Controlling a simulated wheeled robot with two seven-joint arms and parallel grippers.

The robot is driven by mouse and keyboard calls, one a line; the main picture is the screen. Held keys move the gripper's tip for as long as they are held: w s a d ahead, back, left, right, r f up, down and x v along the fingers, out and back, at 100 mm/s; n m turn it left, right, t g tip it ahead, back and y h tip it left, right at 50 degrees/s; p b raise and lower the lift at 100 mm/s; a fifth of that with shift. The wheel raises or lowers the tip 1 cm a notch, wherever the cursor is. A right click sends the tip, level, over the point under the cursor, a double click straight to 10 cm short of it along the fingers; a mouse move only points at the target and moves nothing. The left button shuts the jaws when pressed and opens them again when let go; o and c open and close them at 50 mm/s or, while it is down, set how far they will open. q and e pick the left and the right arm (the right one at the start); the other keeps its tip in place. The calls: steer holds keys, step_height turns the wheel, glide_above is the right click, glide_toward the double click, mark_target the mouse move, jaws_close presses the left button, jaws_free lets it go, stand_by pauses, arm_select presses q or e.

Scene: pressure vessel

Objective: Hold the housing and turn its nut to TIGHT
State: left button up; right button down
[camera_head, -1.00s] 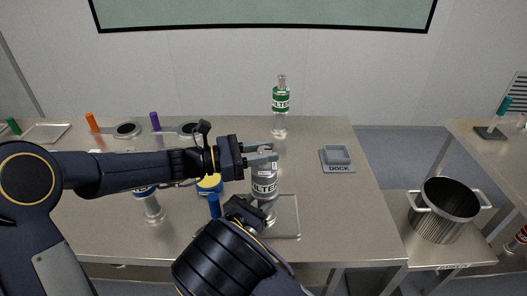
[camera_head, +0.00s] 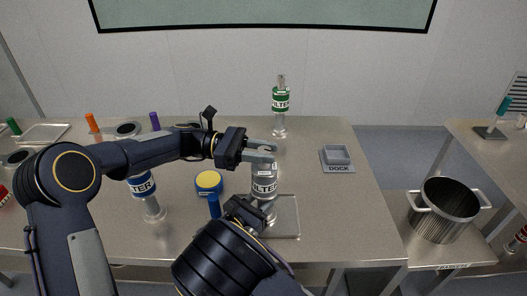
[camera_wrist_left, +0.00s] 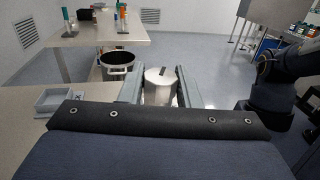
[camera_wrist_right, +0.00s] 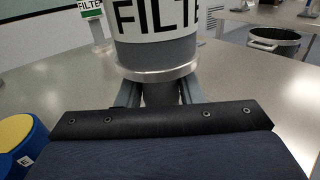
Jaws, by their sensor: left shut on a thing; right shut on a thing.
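The grey housing with a white FILTER label (camera_head: 264,187) stands upright on a square metal plate (camera_head: 287,216) near the table's front. My left gripper (camera_head: 264,152) is shut at its top. In the left wrist view, its two fingers flank the silver nut (camera_wrist_left: 160,88), which bears a dark mark on top. My right gripper (camera_head: 258,208) is shut on the housing low down. In the right wrist view, its fingers close around the narrow neck (camera_wrist_right: 160,94) under the wide metal collar. I cannot read a TIGHT mark in any view.
A green-labelled filter (camera_head: 281,105) stands behind, and a blue-labelled one (camera_head: 146,196) stands to the left. A blue and yellow round item (camera_head: 209,182) sits just left of the housing. A grey DOCK tray (camera_head: 337,158) lies right.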

mark_target(264, 149)
arm_select(q)
steer(key=m+g+y, duration=0.1)
steer(key=m+g, duration=0.1)
steer(key=g, duration=0.1)
steer(key=m+g+y, duration=0.2)
steer(key=m+g, duration=0.1)
steer(key=g, duration=0.1)
steer(key=shift+m+g+y, duration=0.3)
steer(key=shift+g+y, duration=0.1)
steer(key=o, duration=1)
steer(key=shift+c, duration=0.2)
steer(key=shift+r, duration=0.1)
step_height(264, 149, up, 10)
steer(key=shift+f, duration=0.1)
